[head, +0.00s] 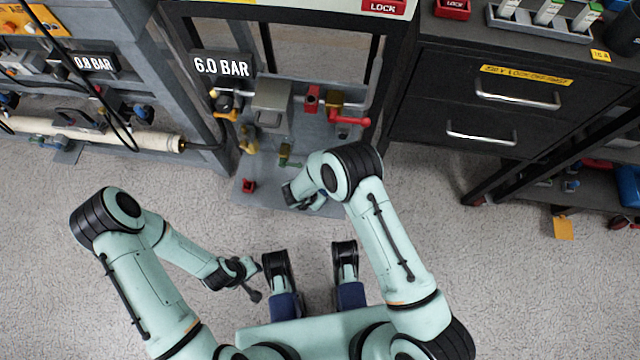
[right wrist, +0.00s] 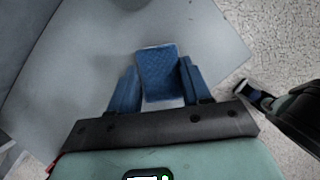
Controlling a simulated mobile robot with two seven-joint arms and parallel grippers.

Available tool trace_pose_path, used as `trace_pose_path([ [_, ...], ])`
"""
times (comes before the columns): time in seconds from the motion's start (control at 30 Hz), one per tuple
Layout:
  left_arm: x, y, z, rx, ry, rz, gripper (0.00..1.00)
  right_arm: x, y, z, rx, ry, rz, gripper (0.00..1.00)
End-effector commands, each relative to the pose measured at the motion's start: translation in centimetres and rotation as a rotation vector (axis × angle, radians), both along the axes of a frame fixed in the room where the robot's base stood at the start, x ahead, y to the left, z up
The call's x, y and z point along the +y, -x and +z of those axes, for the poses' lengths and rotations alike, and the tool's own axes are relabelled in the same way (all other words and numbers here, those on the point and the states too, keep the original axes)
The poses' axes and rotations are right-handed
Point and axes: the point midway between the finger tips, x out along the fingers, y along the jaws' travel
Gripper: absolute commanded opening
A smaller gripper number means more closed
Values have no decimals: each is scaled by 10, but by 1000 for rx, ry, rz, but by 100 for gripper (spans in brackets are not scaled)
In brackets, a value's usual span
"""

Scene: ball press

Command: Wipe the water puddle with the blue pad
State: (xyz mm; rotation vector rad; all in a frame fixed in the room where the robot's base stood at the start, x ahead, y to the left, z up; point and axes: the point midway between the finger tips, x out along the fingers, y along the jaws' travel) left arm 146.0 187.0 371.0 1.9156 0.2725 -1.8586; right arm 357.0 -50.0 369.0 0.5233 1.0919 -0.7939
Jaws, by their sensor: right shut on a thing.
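The blue pad (right wrist: 158,72) shows in the right wrist view, between the two blue fingers of my right gripper (right wrist: 157,82). The right gripper is shut on it, above the grey plate (right wrist: 90,50). In the head view my right gripper (head: 300,196) is over the front part of the grey plate (head: 262,192), and the arm largely hides the pad there. I cannot make out the water puddle in either view. My left gripper (head: 252,282) hangs over the floor at lower left, away from the plate; its opening is unclear.
A press frame with a 6.0 BAR sign (head: 221,67), a red-handled valve (head: 345,115) and small fittings stands behind the plate. A small red block (head: 249,185) lies at the plate's left. A black drawer cabinet (head: 490,100) stands at right.

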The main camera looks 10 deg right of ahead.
Motion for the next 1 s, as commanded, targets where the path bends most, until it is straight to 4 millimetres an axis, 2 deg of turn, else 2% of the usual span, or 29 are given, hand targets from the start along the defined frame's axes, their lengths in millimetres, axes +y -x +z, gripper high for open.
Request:
trace_pose_path([
  [0.03, 0, 0, -4, 1, 0, 0, 38, 8, 1, -4, 5, -9, 4, 14],
  [0.13, 0, 0, -7, 2, 0, 0, 38, 17, -2, -3, 4, -12, 5, 14],
  [0.43, 0, 0, -10, 3, 0, -1, 38, 26, -5, -1, 3, -13, 7, 14],
  [0.8, 0, -1, -23, 7, 0, 0, 38, 53, -16, 2, 0, -10, 5, 14],
  [1.0, 0, -1, -23, 6, 0, 0, 38, 54, -16, 4, -1, -8, 5, 14],
])
